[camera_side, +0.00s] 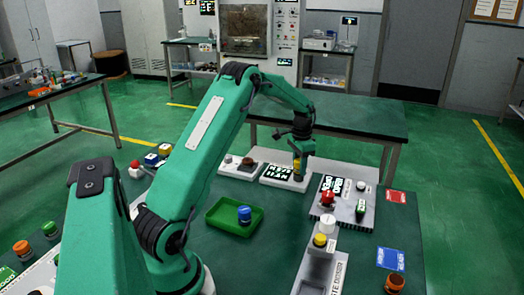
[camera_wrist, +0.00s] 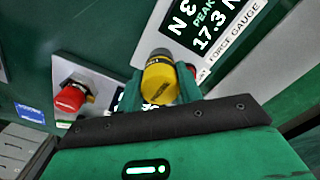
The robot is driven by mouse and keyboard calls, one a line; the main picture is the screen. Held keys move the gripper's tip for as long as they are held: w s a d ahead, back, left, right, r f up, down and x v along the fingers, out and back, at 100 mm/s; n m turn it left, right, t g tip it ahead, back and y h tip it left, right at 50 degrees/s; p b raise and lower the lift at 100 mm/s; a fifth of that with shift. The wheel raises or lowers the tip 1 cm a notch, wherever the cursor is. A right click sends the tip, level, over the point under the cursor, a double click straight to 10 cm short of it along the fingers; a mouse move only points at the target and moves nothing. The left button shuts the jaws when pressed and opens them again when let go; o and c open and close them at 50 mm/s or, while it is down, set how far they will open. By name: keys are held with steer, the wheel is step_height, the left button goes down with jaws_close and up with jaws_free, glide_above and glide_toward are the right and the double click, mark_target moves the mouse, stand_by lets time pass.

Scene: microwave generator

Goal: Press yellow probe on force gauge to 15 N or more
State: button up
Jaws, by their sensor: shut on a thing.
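My gripper (camera_side: 299,160) is shut on the yellow probe (camera_wrist: 160,82), with a green finger on each side of it. In the side view the probe (camera_side: 297,167) is over the right end of the force gauge (camera_side: 278,174). In the wrist view the probe's grey end lies against the white gauge body (camera_wrist: 150,35), though the contact point is hidden. The gauge's black display (camera_wrist: 210,22) shows PEAK 17.3 N; its other reading is cut off.
A red knob (camera_side: 327,198) stands on a panel right of the gauge. A green tray (camera_side: 213,224) holds a blue-topped piece (camera_side: 245,214). A yellow-topped piece (camera_side: 320,240) stands on a pale fixture in front. Red (camera_side: 396,197) and blue (camera_side: 390,258) cards lie at right.

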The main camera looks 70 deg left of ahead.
steer(key=shift+r, duration=2.95)
steer(key=shift+w, duration=0.1)
steer(key=s+d+r, duration=0.2)
steer(key=d, duration=0.7)
steer(key=s+d+r, duration=0.2)
steer(key=s+d, duration=0.1)
steer(key=d, duration=0.7)
steer(key=s+d+r, duration=0.2)
steer(key=d+r, duration=0.1)
steer(key=d, duration=0.6)
steer(key=shift+s+d+n, duration=0.2)
steer(key=shift+d+n, duration=0.05)
steer(key=shift+n, duration=0.05)
steer(key=shift+r, duration=0.1)
